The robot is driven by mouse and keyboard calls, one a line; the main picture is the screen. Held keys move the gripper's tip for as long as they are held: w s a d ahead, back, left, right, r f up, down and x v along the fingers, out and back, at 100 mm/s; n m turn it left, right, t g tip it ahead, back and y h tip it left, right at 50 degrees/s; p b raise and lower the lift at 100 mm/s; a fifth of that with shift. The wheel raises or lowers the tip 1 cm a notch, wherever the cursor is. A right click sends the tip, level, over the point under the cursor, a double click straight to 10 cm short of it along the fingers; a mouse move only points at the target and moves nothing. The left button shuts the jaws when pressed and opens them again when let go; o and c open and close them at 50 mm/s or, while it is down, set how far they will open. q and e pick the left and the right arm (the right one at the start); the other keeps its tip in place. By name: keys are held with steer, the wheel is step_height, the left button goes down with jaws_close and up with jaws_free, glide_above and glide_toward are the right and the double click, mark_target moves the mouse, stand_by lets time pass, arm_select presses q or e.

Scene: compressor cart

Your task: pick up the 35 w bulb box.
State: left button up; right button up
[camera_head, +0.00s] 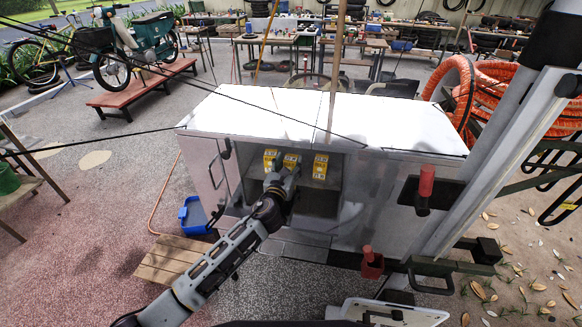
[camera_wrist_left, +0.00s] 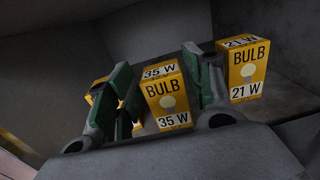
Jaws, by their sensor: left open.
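The 35 w bulb box (camera_wrist_left: 168,98) is yellow with white labels and stands upright in the left wrist view. In the head view it appears to be the middle of three yellow boxes (camera_head: 291,159) inside the cart's open compartment. My left gripper (camera_head: 284,174) reaches into that compartment from the front. In the left wrist view its green-padded fingers (camera_wrist_left: 166,82) are open, one on each side of the 35 w box. The right finger looks close to the box; I cannot tell whether it touches. My right gripper is not seen.
A 21 w bulb box (camera_wrist_left: 247,70) stands just right of the right finger. Another yellow box (camera_head: 270,158) stands on the left, partly hidden by the left finger in the wrist view. The white cart top (camera_head: 225,112) overhangs the compartment, whose walls are close around my gripper.

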arm_select(q)
steer(key=shift+x, duration=0.85)
steer(key=shift+c, duration=0.2)
steer(key=c, duration=0.7)
